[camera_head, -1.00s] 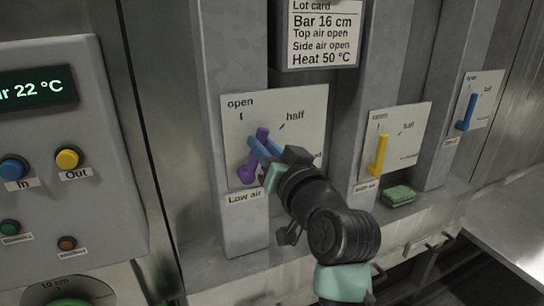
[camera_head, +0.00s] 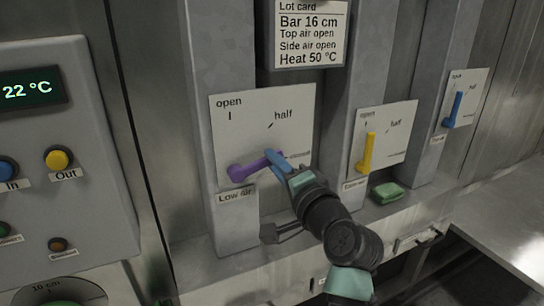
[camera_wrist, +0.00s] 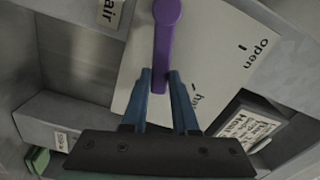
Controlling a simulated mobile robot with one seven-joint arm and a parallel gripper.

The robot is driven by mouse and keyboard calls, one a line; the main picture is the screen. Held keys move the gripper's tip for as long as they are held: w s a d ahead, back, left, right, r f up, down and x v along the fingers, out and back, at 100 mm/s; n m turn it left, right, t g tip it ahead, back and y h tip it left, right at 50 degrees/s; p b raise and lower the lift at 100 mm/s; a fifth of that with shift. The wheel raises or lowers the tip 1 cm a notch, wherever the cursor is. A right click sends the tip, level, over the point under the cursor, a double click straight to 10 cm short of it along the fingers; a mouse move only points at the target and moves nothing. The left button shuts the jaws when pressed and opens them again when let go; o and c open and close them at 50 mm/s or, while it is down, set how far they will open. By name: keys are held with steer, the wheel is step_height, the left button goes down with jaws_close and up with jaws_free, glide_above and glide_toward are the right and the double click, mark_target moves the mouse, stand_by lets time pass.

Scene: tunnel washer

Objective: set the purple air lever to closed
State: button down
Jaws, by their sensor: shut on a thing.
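The purple air lever (camera_head: 250,167) is on the white plate labelled "Low air" (camera_head: 258,112). Its pivot is at the plate's lower left, and its arm points right, tilted slightly up, close to the lower-right mark, whose word is too small to read. My gripper (camera_head: 275,160) is shut on the lever's outer end, with its blue fingers on either side of it.
A yellow lever (camera_head: 367,153) and a blue lever (camera_head: 454,108) stand upright on plates to the right. A green sponge-like block (camera_head: 386,192) lies on the ledge below the yellow lever. A lot card (camera_head: 308,33) hangs above. A button panel (camera_head: 62,170) is at left.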

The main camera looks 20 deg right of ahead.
steer(key=shift+d+f+m, duration=0.15)
steer(key=shift+f+m, duration=0.9)
steer(key=shift+m, duration=0.55)
steer(key=shift+f, duration=0.1)
steer(key=c, duration=0.7)
jaws_free()
steer(key=s+b, duration=0.4)
steer(key=s, duration=0.9)
steer(key=shift+d, duration=0.2)
